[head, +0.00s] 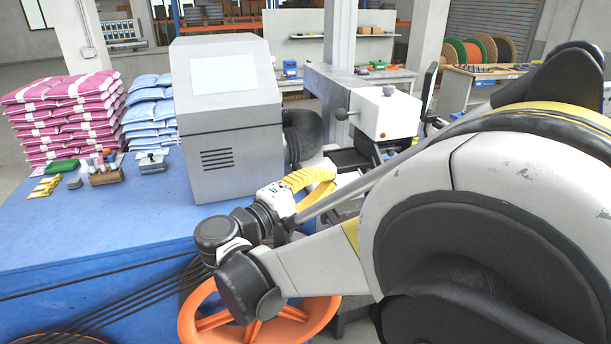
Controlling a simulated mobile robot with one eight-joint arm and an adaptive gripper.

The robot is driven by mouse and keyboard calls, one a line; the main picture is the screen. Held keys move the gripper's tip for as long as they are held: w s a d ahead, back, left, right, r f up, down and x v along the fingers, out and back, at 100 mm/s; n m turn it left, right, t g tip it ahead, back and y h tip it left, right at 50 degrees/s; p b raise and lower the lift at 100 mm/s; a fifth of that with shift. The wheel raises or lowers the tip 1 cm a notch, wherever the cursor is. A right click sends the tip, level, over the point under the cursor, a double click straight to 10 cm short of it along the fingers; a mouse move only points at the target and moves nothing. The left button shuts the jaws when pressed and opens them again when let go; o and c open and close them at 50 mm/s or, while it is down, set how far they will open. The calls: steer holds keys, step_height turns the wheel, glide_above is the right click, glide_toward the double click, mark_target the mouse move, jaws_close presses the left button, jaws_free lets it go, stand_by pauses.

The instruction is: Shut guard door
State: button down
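I cannot make out a guard door for certain. A grey cabinet (225,125) with a pale panel on its sloped upper face and slots low on its front stands on the blue surface. A spoked orange wheel (195,318) lies low in the middle, partly behind my arm, with dark cables running to it from the left. My arm reaches in from the right and crosses in front of the wheel and the machinery beside the cabinet. I can make out no fingers of my gripper, so its place relative to a door is hidden.
A white box (386,114) with dark knobs stands right of the cabinet. Pink sacks (62,112) and blue sacks (150,108) are stacked at the left. Small items, including a wooden block holder (106,176), sit before them. The blue surface (90,235) is clear at front left, above the cables.

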steer(key=w+d+b, duration=0.1)
steer(key=d, duration=0.5)
steer(key=shift+w+r, duration=0.15)
steer(key=shift+r, duration=0.1)
steer(key=shift+d, duration=0.1)
steer(key=shift+s+d+n+t+y, duration=0.25)
steer(key=shift+n+t+y, duration=0.15)
steer(key=shift+t, duration=0.1)
